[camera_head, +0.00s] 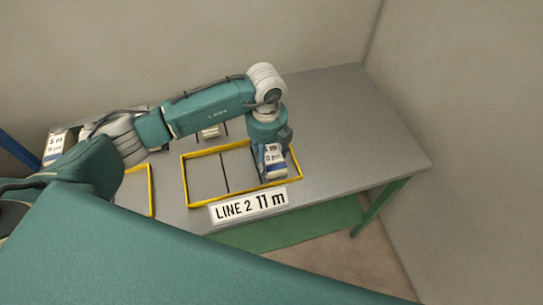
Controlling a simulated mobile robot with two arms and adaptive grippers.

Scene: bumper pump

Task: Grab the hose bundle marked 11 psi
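A small white and blue hose bundle (270,164) with a printed label sits in the right compartment of the yellow-edged tray (204,205). Its label seems to end in "psi", but the number is too small to read surely. My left gripper (286,140) points down right at this bundle's far side and partly covers it. Its fingers are dark and mostly hidden, so I cannot tell if they grip. Another labelled bundle (57,145) is at the table's far left. A third (210,132) shows partly below my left arm. My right gripper is out of view.
A sign reading "LINE 2 11 m" (249,206) is at the tray's front. A second yellow-edged tray (151,192) is to the left, partly covered by my arm. The grey table (360,150) is clear on the right, with walls behind and right.

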